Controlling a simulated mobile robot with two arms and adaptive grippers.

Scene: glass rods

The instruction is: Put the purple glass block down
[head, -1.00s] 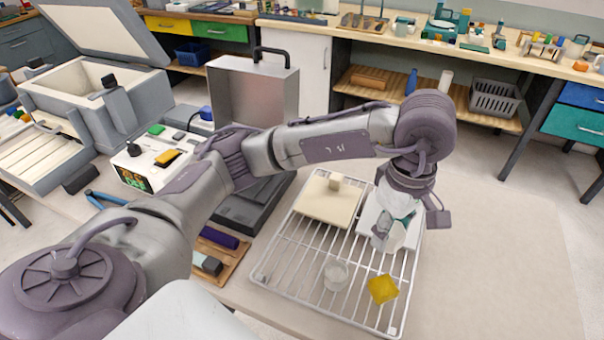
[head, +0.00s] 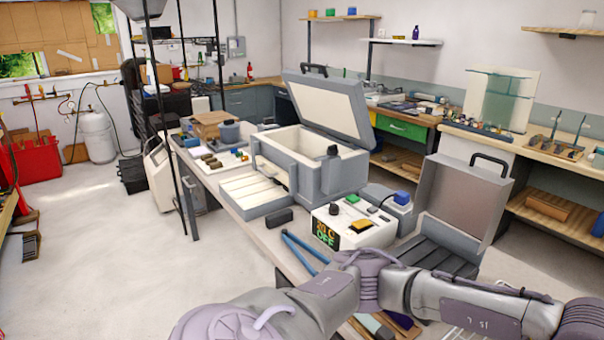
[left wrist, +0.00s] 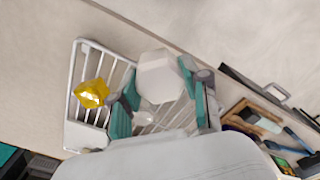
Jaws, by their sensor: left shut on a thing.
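In the left wrist view my left gripper (left wrist: 158,84) has its teal-padded fingers on either side of a pale, whitish faceted block (left wrist: 160,72) and is shut on it. The block shows no clear purple colour here. Below it is the white wire rack (left wrist: 73,128), with a yellow glass block (left wrist: 91,93) on it to the left. I cannot tell whether the held block touches the rack. In the head view my left arm runs out of the picture at the right, so the gripper is hidden there. My right gripper is in neither view.
A grey furnace-like box (head: 310,165) with its lid raised stands on the bench. Near it are a white controller (head: 355,228) reading OFF, blue tongs (head: 300,250) and an open metal case (head: 455,205). Bare bench (left wrist: 120,45) shows beyond the rack in the wrist view.

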